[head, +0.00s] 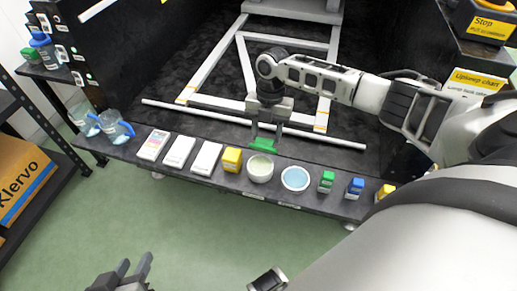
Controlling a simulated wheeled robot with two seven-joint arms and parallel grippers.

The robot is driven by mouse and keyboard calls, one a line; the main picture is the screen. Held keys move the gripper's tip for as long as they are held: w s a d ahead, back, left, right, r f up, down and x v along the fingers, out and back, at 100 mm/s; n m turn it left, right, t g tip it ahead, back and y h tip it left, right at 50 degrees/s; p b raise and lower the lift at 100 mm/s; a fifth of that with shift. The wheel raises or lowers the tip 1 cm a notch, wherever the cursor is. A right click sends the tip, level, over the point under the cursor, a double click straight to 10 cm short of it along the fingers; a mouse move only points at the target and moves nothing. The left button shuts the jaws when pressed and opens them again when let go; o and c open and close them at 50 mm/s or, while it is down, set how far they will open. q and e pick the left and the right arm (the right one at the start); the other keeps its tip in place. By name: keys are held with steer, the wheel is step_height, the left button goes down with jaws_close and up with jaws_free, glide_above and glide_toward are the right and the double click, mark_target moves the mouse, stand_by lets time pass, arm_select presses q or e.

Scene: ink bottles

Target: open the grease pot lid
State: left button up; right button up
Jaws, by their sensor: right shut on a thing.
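My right gripper (266,138) points down over the far side of the shelf and is shut on a flat green lid (264,145). The lid is just behind a round white pot (260,170) with pale green contents. The pot stands uncovered on the shelf; whether the lid touches the surface is unclear. My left gripper (137,263) is open and empty at the bottom left, low over the floor and away from the shelf.
A white rail (210,118) runs behind. The green floor in front is clear.

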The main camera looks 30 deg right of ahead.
steer(key=shift+d+f, duration=0.1)
steer(key=shift+d, duration=0.1)
steer(key=shift+w+d+f, duration=0.15)
steer(key=shift+w+d, duration=0.05)
steer(key=shift+w, duration=0.05)
stand_by(0.4)
steer(key=o, duration=0.6)
steer(key=shift+o, duration=0.2)
